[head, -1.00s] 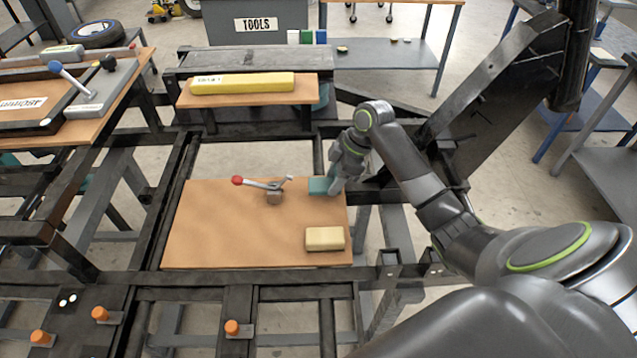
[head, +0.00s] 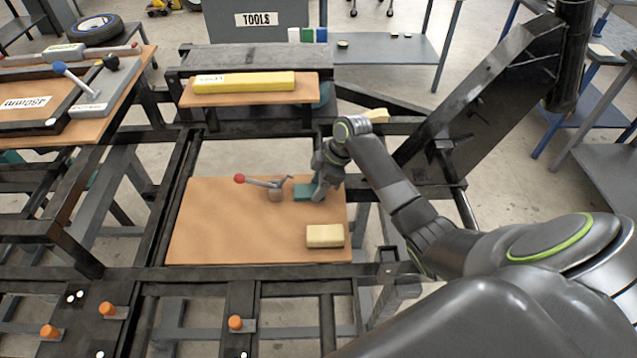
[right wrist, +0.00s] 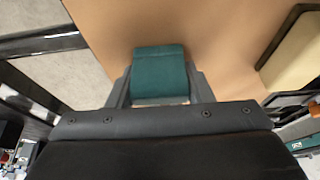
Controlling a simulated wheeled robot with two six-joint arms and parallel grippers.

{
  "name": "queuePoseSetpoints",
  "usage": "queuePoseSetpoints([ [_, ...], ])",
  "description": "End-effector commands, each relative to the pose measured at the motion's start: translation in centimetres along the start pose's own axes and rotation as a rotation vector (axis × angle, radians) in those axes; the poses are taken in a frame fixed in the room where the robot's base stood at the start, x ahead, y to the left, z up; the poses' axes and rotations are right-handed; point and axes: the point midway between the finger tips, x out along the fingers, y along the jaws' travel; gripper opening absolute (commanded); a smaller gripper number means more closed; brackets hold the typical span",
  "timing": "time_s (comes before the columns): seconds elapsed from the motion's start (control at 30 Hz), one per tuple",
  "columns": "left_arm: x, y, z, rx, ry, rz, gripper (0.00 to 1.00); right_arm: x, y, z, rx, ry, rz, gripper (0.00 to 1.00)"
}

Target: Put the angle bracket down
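The angle bracket is a teal piece (head: 303,192) at the right side of the wooden board (head: 215,230) in the head view. My right gripper (head: 318,190) is shut on it. In the right wrist view the teal bracket (right wrist: 160,70) sits between the two grey fingers (right wrist: 160,88), over the tan board surface. I cannot tell whether the bracket touches the board or hangs just above it. Its far parts are hidden by the gripper. My left gripper is not in view.
A red-knobbed lever clamp (head: 270,186) stands on the board just left of the bracket. A cream block (head: 325,236) lies at the board's front right. A yellow bar (head: 243,83) lies on a shelf behind. The board's left and front are clear.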

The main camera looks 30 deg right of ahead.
Motion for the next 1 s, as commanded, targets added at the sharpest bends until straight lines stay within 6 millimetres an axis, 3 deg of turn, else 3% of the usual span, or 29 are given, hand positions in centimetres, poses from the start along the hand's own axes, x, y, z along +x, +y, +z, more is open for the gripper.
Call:
queuePoseSetpoints([
  [0.17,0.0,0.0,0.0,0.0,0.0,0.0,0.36,0.0,0.0,0.0,0.001,0.0,-0.001,0.67],
  [0.53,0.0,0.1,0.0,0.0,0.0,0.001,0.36,-0.7,0.0,-0.1,0.0,0.0,0.0,0.67],
  [0.67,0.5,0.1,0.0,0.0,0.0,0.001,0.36,-2.7,0.1,0.0,-0.002,-0.001,0.004,0.67],
  [1.0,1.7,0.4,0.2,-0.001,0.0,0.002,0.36,-9.8,0.1,0.0,-0.001,-0.002,0.004,0.67],
])
